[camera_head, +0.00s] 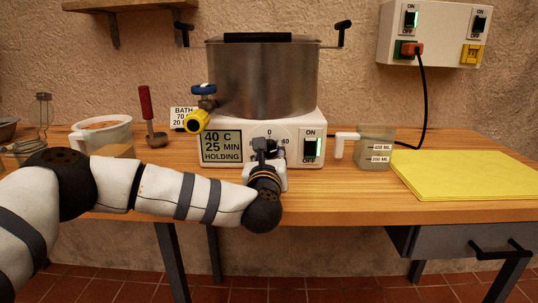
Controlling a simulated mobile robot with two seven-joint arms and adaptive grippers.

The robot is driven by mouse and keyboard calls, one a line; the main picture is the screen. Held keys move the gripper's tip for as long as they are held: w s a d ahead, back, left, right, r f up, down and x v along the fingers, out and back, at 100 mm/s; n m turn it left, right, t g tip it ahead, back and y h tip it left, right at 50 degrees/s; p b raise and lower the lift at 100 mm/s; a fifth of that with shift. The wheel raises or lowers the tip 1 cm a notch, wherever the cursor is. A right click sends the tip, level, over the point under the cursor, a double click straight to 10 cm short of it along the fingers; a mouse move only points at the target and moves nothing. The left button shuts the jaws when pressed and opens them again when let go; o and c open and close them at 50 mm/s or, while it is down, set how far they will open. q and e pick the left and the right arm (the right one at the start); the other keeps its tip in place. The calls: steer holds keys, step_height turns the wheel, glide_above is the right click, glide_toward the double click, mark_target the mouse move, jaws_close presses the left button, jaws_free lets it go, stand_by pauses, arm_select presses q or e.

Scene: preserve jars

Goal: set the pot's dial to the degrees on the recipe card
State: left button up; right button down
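The steel pot (262,80) stands on a white heater base (314,125). The base's display (221,146) reads 40 C, 25 MIN, HOLDING. Its ON/OFF switch (312,148) shows green. My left gripper (266,149) is at the base's front, over the dial. The dial's knob is hidden behind it; only a 0 and a 40 of its scale show. I cannot tell whether the fingers are closed on the knob. The recipe card (183,115) behind the yellow tap reads BATH, 70 and 20, with its right part covered. My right gripper is not in view.
A measuring jug (374,150) and yellow mat (466,175) are to the right. A black cord (424,100) runs from the wall box (433,32).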

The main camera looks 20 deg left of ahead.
arm_select(q)
steer(key=shift+m, duration=0.3)
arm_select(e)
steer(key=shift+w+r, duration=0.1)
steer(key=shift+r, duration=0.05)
arm_select(q)
steer(key=m+p, duration=0.1)
steer(key=m, duration=0.1)
steer(key=shift+r+m, duration=0.15)
steer(key=shift+m, duration=0.25)
steer(key=m+p, duration=0.1)
steer(key=m, duration=0.2)
steer(key=shift+m, duration=0.3)
steer(key=m+p, duration=0.1)
steer(key=m, duration=0.3)
steer(key=shift+a+r, duration=0.1)
steer(key=m, duration=0.4)
steer(key=shift+p, duration=0.35)
steer(key=m, duration=0.3)
steer(key=m+p, duration=0.1)
steer(key=m, duration=0.2)
steer(key=shift+g+y, duration=0.3)
steer(key=shift+y, duration=0.1)
steer(key=m, duration=0.6)
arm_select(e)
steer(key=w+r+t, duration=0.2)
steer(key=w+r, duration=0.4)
